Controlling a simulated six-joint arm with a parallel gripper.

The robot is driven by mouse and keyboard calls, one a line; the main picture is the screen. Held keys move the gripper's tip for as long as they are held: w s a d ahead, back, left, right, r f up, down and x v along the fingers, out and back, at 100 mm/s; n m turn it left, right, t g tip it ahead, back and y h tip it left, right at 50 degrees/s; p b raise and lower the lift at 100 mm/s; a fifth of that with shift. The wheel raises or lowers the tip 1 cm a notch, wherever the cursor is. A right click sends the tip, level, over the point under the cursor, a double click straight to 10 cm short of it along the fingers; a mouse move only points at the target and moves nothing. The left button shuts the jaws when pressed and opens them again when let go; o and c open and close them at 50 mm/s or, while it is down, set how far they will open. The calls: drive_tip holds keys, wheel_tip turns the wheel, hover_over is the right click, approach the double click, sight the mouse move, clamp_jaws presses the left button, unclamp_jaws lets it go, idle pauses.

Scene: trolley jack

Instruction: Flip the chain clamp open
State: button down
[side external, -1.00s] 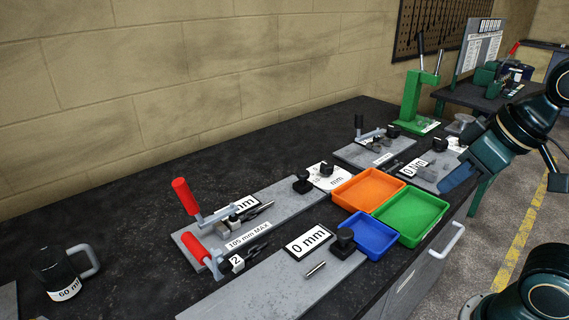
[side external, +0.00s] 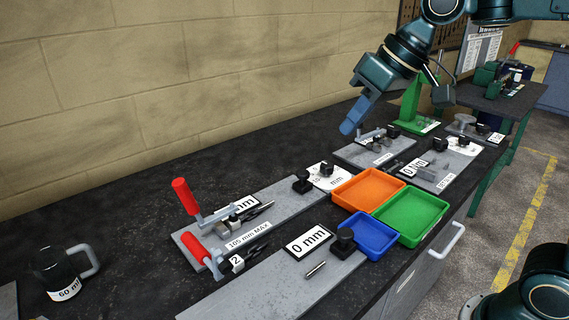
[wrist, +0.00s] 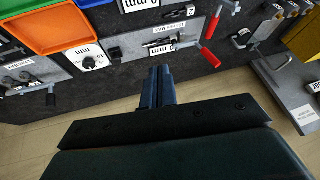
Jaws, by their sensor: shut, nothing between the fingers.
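No readable label marks a chain clamp, so I cannot tell for sure which clamp it is. A clamp with a grey lever (side external: 371,135) sits on the far grey plate; its upright black handle is mostly hidden behind my gripper in the side view. In the wrist view a black handle (wrist: 51,96) shows at the left, apart from the fingers. Two red-handled clamps stand on the nearer plate, one handle upright (side external: 185,196), one lowered (side external: 196,250). My gripper (side external: 347,129) is shut and empty, pointing down by the far plate; its fingers (wrist: 160,72) show in the wrist view.
Orange (side external: 344,198), green (side external: 433,227) and blue (side external: 359,252) trays lie along the bench front. A green press (side external: 410,104) stands behind my gripper. A dark mug (side external: 57,272) is at the near left. The bench by the wall is clear.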

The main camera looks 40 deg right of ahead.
drive_tip(key=w+a+f+n+g+y, duration=0.1)
drive_tip(key=w+a, duration=0.3)
drive_tip(key=w, duration=0.5)
drive_tip(key=w+a+f+g+y, duration=0.1)
drive_tip(key=w+a, duration=0.4)
drive_tip(key=w, duration=0.5)
drive_tip(key=shift+w+a+f+n+y, duration=0.3)
drive_tip(key=shift+f+n+y, duration=0.15)
drive_tip(key=shift+f, duration=0.85)
drive_tip(key=w+a+f, duration=0.1)
drive_tip(key=a+f, duration=0.7)
drive_tip(key=f, duration=0.1)
drive_tip(key=shift+w+a+f, duration=0.2)
drive_tip(key=shift+w+a, duration=0.05)
drive_tip(key=shift+w, duration=0.05)
